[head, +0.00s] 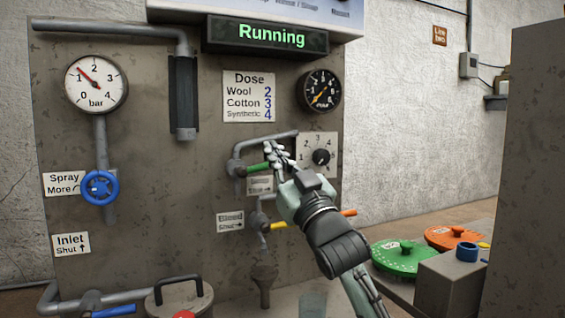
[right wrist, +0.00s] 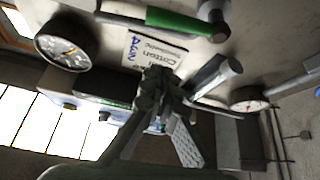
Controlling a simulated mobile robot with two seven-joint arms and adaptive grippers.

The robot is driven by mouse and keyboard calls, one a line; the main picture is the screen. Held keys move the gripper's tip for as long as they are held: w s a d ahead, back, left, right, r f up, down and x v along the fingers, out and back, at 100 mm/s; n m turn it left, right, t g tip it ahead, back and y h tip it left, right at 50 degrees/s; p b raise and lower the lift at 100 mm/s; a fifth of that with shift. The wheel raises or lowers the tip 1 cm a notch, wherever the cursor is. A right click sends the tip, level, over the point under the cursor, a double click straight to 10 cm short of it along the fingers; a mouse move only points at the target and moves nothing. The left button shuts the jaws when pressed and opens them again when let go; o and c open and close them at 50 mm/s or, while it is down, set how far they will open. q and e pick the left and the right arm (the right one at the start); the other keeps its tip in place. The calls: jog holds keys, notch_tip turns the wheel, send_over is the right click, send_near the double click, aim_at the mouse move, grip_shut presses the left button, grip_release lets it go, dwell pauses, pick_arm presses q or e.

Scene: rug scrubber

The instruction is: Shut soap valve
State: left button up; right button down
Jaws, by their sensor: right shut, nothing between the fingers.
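A valve with a green lever (head: 257,167) sits on a grey pipe in the middle of the panel; the lever points right, about level. My right gripper (head: 273,152) is shut and empty, its fingertips at the lever's right end; I cannot tell whether they touch it. The right wrist view shows the green lever (right wrist: 178,20) above the shut fingers (right wrist: 158,78), apart in the picture. A label (head: 260,184) under the lever is partly hidden and unreadable. Below is another valve with a yellow lever (head: 279,225). My left gripper is not in view.
A dial knob (head: 321,157) and a black gauge (head: 320,90) are close to the right gripper. The display (head: 267,36) reads "Running". A blue handwheel (head: 100,187) is at left. An orange handle (head: 348,212) shows beside my right wrist. Green (head: 400,256) and orange (head: 458,236) lids stand at right.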

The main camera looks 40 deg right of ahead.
aim_at(259, 168)
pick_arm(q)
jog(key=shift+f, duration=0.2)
pick_arm(e)
jog(key=shift+w+d+f, duration=0.3)
jog(key=shift+w+f, duration=0.35)
jog(key=shift+w, duration=0.1)
jog(key=shift+w+d+f, duration=0.25)
jog(key=shift+w+f, duration=0.4)
jog(key=shift+w, duration=0.1)
